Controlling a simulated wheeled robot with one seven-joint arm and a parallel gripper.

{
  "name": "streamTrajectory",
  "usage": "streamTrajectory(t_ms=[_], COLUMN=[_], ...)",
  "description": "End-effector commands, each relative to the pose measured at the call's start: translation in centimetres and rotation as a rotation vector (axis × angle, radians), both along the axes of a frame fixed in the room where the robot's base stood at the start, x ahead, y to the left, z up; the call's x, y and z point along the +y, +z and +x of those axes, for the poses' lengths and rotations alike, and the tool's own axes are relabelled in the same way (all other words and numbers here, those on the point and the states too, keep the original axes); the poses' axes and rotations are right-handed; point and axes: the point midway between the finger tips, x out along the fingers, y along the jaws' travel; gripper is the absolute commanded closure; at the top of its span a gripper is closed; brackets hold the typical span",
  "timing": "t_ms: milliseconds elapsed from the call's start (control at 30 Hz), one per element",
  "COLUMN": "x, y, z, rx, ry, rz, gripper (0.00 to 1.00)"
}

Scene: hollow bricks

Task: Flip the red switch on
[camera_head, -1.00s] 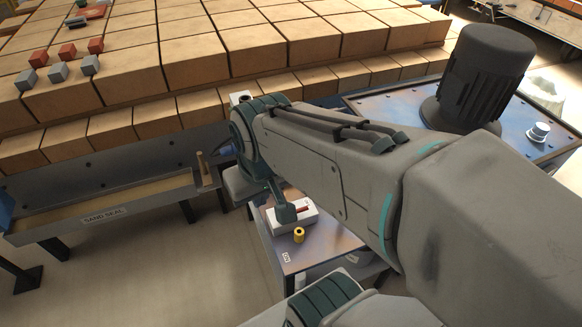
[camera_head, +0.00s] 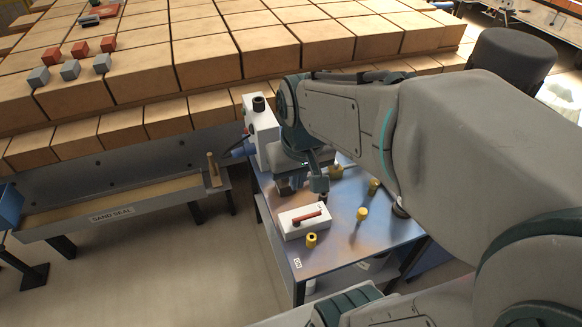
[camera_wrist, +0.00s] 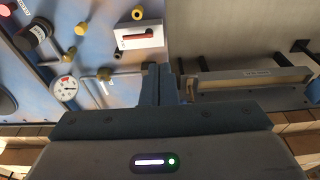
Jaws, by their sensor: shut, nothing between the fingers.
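The red switch (camera_head: 311,219) is a red lever on a white box (camera_head: 291,231), which sits on a blue-grey metal table (camera_head: 340,250). In the wrist view the red lever (camera_wrist: 138,36) lies along the white box (camera_wrist: 127,44), near the table's edge. My gripper (camera_wrist: 164,70) is shut and empty, with its fingertips below and to the right of the box in that view, apart from it. In the head view my gripper (camera_head: 322,194) hangs above and behind the box, partly hidden by my wrist.
Yellow knobs (camera_head: 362,213) stand on the table, one (camera_head: 311,239) close in front of the switch box. A round gauge (camera_wrist: 65,88) shows in the wrist view. A white machine (camera_head: 262,135) stands at the table's back left. The sand seal trough (camera_head: 110,217) is to the left.

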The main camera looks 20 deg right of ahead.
Motion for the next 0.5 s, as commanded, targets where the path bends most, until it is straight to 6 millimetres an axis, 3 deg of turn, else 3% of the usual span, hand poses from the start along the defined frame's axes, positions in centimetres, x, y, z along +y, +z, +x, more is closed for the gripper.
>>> streamTrajectory(t_ms=[300, 500], x=[-3.7, -6.3], y=[-6.1, -10.8], z=[8.9, 13.2], rx=[0.163, 0.249], ry=[-0.003, -0.002], rz=[-0.002, 0.002], gripper=[1.0, 1.0])
